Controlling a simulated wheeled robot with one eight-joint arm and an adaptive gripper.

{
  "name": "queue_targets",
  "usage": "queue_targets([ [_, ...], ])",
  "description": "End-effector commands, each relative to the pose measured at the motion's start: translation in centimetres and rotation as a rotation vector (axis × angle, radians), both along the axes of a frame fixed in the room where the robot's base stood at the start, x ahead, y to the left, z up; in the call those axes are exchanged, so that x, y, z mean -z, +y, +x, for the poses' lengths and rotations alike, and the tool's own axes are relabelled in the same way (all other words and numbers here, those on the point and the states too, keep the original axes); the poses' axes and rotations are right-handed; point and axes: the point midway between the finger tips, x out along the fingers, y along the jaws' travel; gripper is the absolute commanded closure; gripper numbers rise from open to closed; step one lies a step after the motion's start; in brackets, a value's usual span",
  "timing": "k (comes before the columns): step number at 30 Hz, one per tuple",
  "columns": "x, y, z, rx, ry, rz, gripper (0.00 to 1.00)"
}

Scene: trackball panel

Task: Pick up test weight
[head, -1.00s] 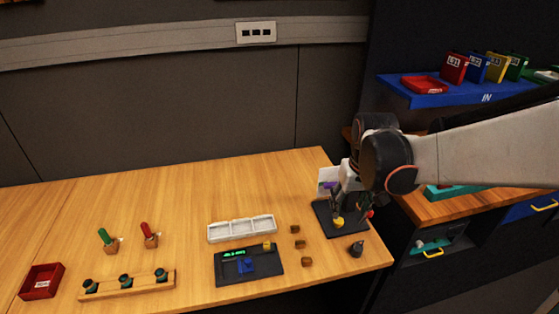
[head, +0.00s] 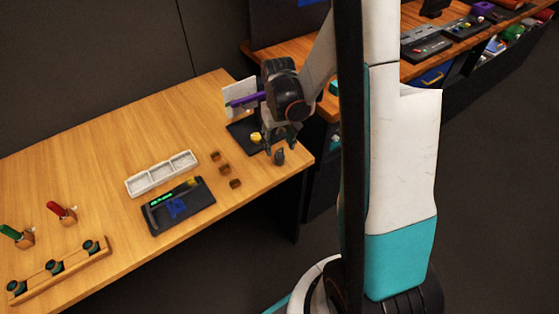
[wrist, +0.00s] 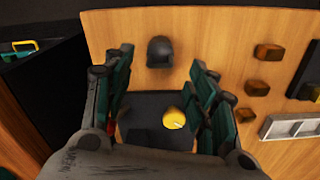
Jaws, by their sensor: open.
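A small dark grey weight (head: 279,157), which I take to be the test weight, stands on the wooden table near its right corner. It also shows in the wrist view (wrist: 160,52), ahead of and between the lines of my two fingers. My gripper (head: 281,141) is open and empty, pointing down just above and behind the weight. Its green-padded fingers also show in the wrist view (wrist: 162,85), apart on either side. The dark trackball panel (head: 240,132) with a yellow ball (head: 256,138) lies beside and partly under the gripper. I see no contact with the weight.
Several things stand left of the gripper: small brown blocks (head: 221,170), a white three-part tray (head: 162,173) and a dark console (head: 178,206) with a green display. A white upright panel (head: 238,94) is behind the gripper. The table edge is close to the weight.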

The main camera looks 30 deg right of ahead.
Motion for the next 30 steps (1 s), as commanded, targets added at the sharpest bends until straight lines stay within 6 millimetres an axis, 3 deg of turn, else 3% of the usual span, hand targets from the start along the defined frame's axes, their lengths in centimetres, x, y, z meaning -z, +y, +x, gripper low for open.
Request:
queue_targets([
  [8, 1.7, 0.0, -0.1, 0.000, 0.000, 0.000, 0.48],
  [18, 6.0, 0.0, -0.4, 0.000, -0.002, 0.000, 0.48],
  [25, 6.0, 0.0, -0.4, 0.000, -0.002, 0.000, 0.48],
  [30, 6.0, 0.0, -0.4, 0.000, -0.002, 0.000, 0.84],
])
